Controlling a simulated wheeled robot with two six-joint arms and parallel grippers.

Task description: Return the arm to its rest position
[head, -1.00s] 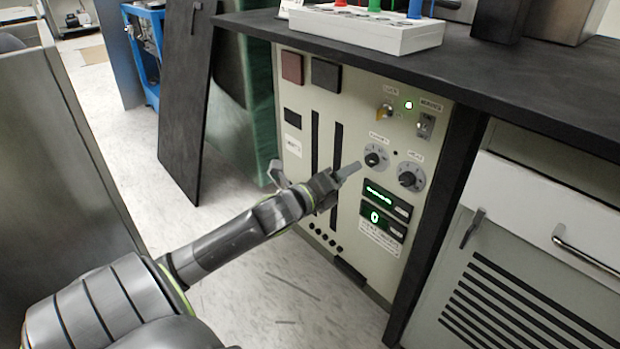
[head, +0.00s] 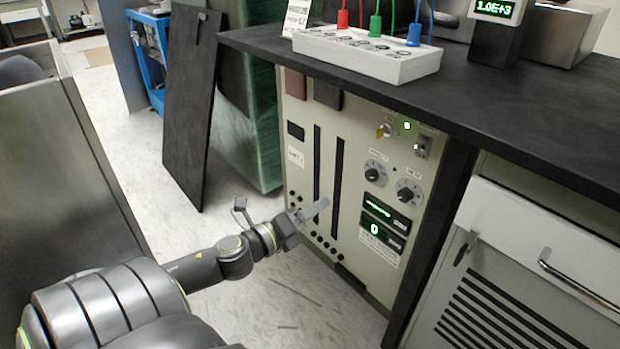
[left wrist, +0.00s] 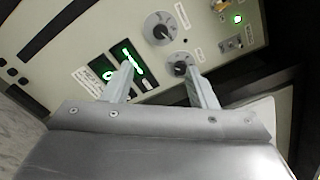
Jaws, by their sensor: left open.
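My left gripper (head: 312,209) is in front of the lower part of a beige control panel (head: 350,150). In the left wrist view the two fingers of the left gripper (left wrist: 163,85) stand apart with nothing between them. The panel carries two round knobs, an upper one (head: 374,172) and a lower one (head: 408,192), plus two green displays (head: 383,231). The knobs and displays also show beyond the fingertips in the left wrist view. Whether a fingertip touches the panel cannot be told. My right gripper is not in view.
A black countertop (head: 480,95) overhangs the panel and bears a white box (head: 366,55) with coloured plugs. A dark board (head: 190,105) leans at the left of the panel. A drawer cabinet (head: 530,270) stands at the right. The floor (head: 270,300) below the arm is clear.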

